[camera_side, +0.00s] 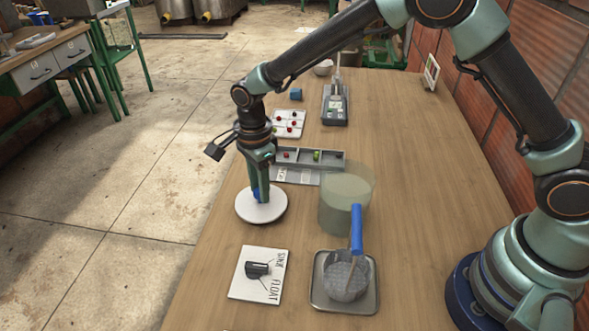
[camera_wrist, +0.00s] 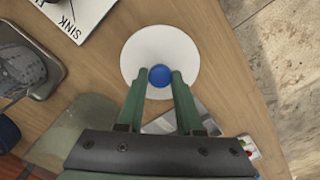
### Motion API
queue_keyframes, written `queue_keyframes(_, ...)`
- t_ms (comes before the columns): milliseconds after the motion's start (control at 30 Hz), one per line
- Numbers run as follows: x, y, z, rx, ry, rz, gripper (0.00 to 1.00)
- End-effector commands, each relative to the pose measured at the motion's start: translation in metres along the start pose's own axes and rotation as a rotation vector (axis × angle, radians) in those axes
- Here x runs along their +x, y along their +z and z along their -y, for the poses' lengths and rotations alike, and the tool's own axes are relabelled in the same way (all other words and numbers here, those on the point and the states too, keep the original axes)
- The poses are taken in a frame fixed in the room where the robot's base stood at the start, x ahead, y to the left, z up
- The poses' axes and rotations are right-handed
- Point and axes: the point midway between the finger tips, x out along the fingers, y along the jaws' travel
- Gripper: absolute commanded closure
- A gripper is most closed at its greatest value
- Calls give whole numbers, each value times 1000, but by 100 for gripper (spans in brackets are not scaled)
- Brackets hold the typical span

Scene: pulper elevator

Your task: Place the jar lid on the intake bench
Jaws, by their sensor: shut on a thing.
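The jar lid, a white round disc (camera_side: 268,212) with a blue knob (camera_wrist: 161,75), is at the left side of the wooden table top (camera_side: 420,180). It lies flat, left of the translucent greenish jar (camera_side: 345,205). My gripper (camera_side: 258,190) points down and is shut on the blue knob, with one finger on each side of it. The white disc also shows whole in the wrist view (camera_wrist: 160,45). I cannot tell whether the disc touches the table or hangs just above it. No sign names the intake bench; a bench with drawers (camera_side: 45,70) stands at the far left.
A SINK/FLOAT card (camera_side: 245,285) with a black piece lies in front. A metal tray (camera_side: 318,295) holds a strainer with a blue handle (camera_side: 356,230). Behind are a grey divided tray (camera_side: 330,153), a white dotted tray (camera_side: 290,118) and a scale-like device (camera_side: 335,110). The right table area is clear.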

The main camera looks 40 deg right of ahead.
Motion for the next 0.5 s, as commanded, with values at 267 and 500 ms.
queue_keyframes(267, 14, 0, 0, 0, -2, 1, 100)
queue_keyframes(500, 18, 0, 0, 0, -1, 1, 61)
